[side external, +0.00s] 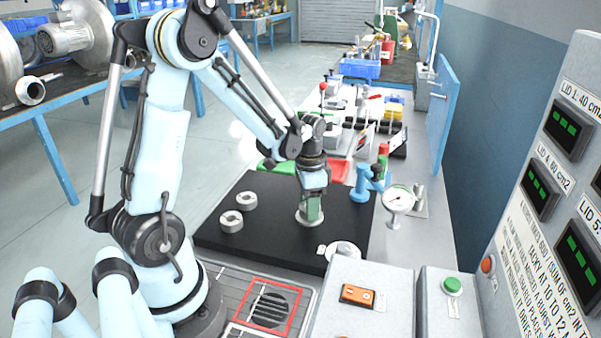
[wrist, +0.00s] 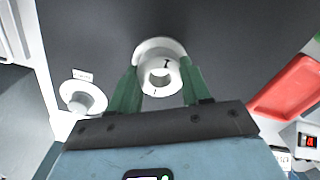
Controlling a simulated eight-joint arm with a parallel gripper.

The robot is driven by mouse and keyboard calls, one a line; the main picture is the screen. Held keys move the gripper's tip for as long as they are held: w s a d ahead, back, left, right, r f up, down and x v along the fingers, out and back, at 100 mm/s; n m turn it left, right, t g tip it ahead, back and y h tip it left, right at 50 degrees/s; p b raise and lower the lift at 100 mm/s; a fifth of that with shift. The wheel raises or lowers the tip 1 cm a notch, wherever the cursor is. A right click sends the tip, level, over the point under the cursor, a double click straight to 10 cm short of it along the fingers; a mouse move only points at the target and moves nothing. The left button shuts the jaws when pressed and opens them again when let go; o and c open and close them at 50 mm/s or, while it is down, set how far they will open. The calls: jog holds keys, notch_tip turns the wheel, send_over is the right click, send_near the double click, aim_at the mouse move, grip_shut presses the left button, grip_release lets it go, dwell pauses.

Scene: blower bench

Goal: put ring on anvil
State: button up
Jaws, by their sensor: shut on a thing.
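My gripper (side external: 313,206) is low over the black mat. Its green fingers are shut on a pale ring (wrist: 152,65), one on each side, in the wrist view. The ring's hole faces the camera, and dark marks show on it. A wider pale disc shows beyond the ring; I cannot tell whether it is part of it. What looks like the anvil (side external: 343,250), a pale disc with a raised post, stands at the mat's front right edge. It also shows in the wrist view (wrist: 84,98), left of the gripper and apart from the held ring.
Two pale rings, one nearer (side external: 231,222) and one farther (side external: 246,200), lie on the mat (side external: 270,236) left of my gripper. A blue fixture (side external: 361,186) and a round gauge (side external: 398,199) stand to the right. A red tray (wrist: 292,86) is right in the wrist view. Grey control boxes stand in front.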

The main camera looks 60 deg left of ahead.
jog(key=o, duration=1.3)
jog(key=shift+f, duration=0.15)
notch_tip(320, 180, up, 12)
jog(key=s+d+n+t, duration=0.1)
jog(key=s+d+t, duration=0.1)
jog(key=d, duration=0.4)
jog(key=s+d+r+n+t, duration=0.1)
jog(key=s+d+n+t, duration=0.1)
jog(key=d+t, duration=0.3)
jog(key=shift+d, duration=1.25)
jog(key=shift+s, duration=0.1)
